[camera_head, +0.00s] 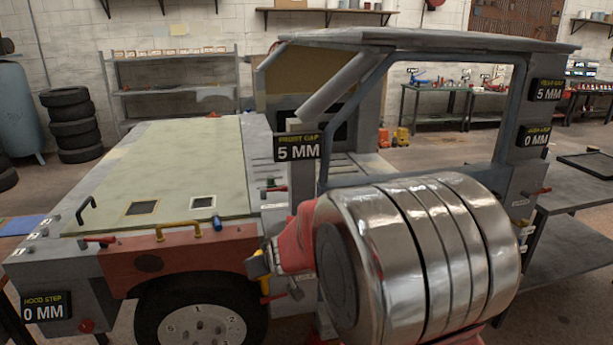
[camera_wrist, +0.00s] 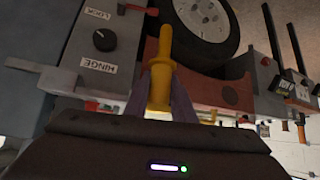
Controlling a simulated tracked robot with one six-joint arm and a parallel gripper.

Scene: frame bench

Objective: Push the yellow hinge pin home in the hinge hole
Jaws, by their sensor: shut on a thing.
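The yellow hinge pin (camera_wrist: 160,75) is held between the two fingers of my gripper (camera_wrist: 161,88). Its narrow end points away from the gripper, up the wrist picture. The pin also shows in the head view (camera_head: 258,266), beside the front edge of the door frame. A label reading HINGE (camera_wrist: 97,66) is upside down on the grey panel left of the pin in the wrist view. I cannot make out the hinge hole, or whether the pin tip is in it. My silver and red arm hides much of this area in the head view.
A black knob (camera_wrist: 105,40) is on the grey panel close left of the pin. The wheel (camera_head: 200,318) and red front panel (camera_head: 180,258) are nearby. The door frame (camera_head: 365,120) stands behind my arm. A grey bench (camera_head: 565,245) is at right.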

